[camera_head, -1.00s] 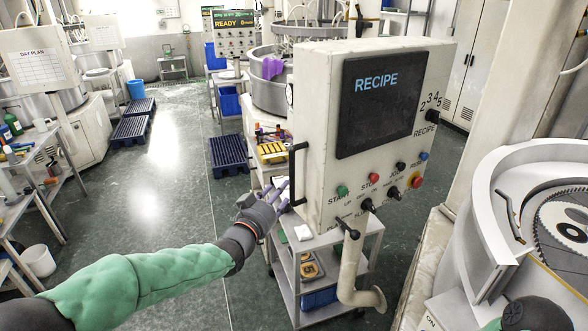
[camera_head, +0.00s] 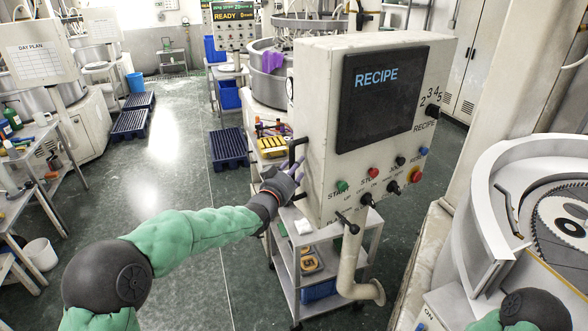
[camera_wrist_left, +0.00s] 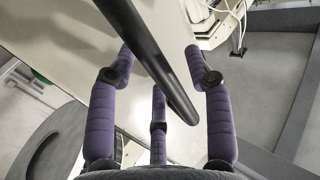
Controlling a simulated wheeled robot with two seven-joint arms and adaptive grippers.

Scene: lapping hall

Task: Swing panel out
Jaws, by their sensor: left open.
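The control panel (camera_head: 312,110) is a large cream box with a dark RECIPE screen, several coloured buttons and knobs, on a pale bent post (camera_head: 352,262). A black bar handle (camera_head: 291,152) is on its left side. My left gripper (camera_head: 287,176) is at the handle's lower part, fingers pointing up beside it. In the left wrist view the dark bar (camera_wrist_left: 158,62) passes between the open purple fingers (camera_wrist_left: 160,85). The fingers are not closed on it; I cannot tell whether any touches. My right gripper is out of view.
A grey trolley (camera_head: 284,262) with shelves stands below and behind the panel. A round lapping machine (camera_head: 487,200) stands close on the right. A dark blue pallet (camera_head: 228,148) lies on the floor at left. The floor aisle left of the panel is clear.

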